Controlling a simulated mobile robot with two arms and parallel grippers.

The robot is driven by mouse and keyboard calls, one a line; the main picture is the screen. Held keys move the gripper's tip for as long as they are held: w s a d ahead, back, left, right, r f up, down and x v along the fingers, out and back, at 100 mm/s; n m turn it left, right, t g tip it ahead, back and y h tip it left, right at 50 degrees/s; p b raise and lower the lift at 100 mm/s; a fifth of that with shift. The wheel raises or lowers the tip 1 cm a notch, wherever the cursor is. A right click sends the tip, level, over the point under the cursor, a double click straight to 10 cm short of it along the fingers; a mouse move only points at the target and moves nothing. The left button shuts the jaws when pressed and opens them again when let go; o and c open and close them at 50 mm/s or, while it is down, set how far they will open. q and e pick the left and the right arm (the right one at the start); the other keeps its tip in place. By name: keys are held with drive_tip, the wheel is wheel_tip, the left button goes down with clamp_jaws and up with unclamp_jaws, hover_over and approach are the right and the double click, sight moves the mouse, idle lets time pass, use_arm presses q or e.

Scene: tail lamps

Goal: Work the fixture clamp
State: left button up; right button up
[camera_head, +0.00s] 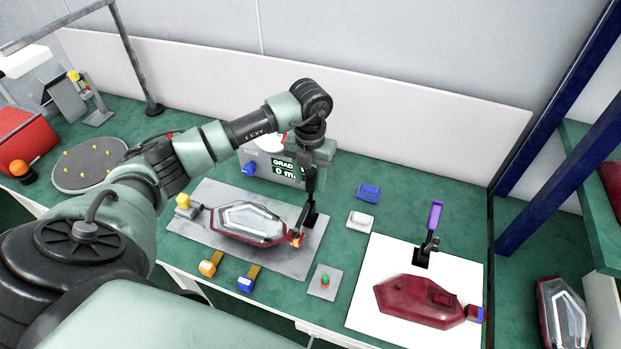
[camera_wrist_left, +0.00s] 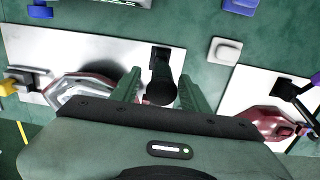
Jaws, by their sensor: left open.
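A black fixture clamp (camera_head: 309,217) stands at the right end of a grey fixture plate (camera_head: 207,193). Its lever rises steeply, and an orange tip lies by the lamp's right end. A tail lamp (camera_head: 245,221), clear with a red edge, lies on the plate. My left gripper (camera_head: 318,165) is above the clamp, pointing down. In the left wrist view the open fingers (camera_wrist_left: 159,90) stand on either side of the clamp's black lever (camera_wrist_left: 161,88); I cannot tell whether they touch it. The lever's top is partly hidden in the head view. My right gripper is not in view.
A second clamp with a purple handle (camera_head: 434,215) stands on a white board (camera_head: 376,255) beside a dark red lamp housing (camera_head: 418,301). A grey display box (camera_head: 287,172) is behind the plate. A button (camera_head: 325,281) and small coloured blocks lie around. Green table shows between them.

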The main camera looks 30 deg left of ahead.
use_arm(q)
drive_tip(key=shift+w+f, duration=0.1)
drive_tip(key=shift+f, duration=0.5)
drive_tip(key=shift+w+f, duration=0.15)
drive_tip(key=shift+f, duration=0.2)
clamp_jaws()
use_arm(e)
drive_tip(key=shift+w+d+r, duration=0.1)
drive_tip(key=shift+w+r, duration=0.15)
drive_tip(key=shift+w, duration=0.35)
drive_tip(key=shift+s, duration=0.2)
